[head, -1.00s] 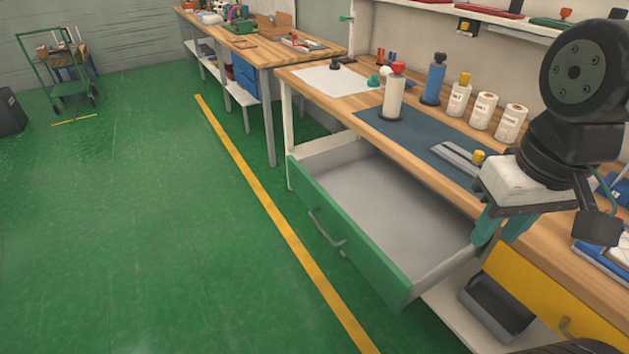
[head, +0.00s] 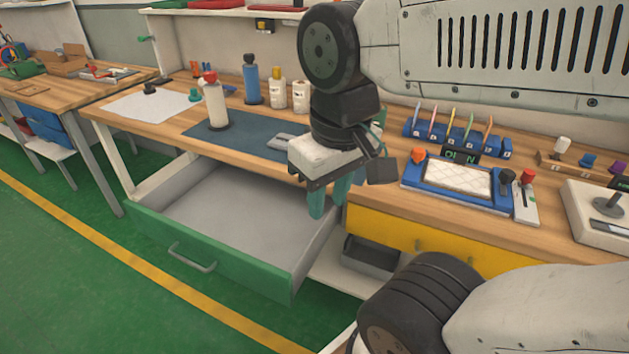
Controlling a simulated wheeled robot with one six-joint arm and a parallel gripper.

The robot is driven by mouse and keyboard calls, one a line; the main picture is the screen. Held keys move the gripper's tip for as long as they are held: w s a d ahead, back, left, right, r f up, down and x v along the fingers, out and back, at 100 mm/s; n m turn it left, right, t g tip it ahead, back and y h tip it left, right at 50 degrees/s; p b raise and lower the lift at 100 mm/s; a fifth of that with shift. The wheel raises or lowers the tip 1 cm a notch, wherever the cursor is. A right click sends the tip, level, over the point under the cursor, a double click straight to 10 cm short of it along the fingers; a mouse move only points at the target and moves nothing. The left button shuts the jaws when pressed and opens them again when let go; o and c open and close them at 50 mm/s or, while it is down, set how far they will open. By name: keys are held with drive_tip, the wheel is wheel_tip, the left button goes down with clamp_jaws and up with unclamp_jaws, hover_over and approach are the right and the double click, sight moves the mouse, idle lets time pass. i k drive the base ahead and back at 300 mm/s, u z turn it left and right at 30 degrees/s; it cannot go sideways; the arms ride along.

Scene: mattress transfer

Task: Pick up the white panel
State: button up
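A white quilted panel (head: 457,179) lies flat in a blue frame (head: 410,187) on the wooden workbench, right of centre. My gripper (head: 329,198) points down with its teal fingers a little apart and nothing visible between them. It is over the right end of the open green drawer, in front of the bench edge and left of the panel. The two are clearly apart.
The open green-fronted drawer (head: 215,250) is empty and juts over the floor. A yellow drawer (head: 420,243) is beside it. A rack of coloured strips (head: 458,133) stands behind the panel.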

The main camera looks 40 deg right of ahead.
sight(455, 176)
drive_tip(key=z, duration=1.75)
drive_tip(key=k, duration=0.5)
drive_tip(key=z, duration=1.05)
drive_tip(key=i, duration=0.75)
drive_tip(key=u, duration=0.95)
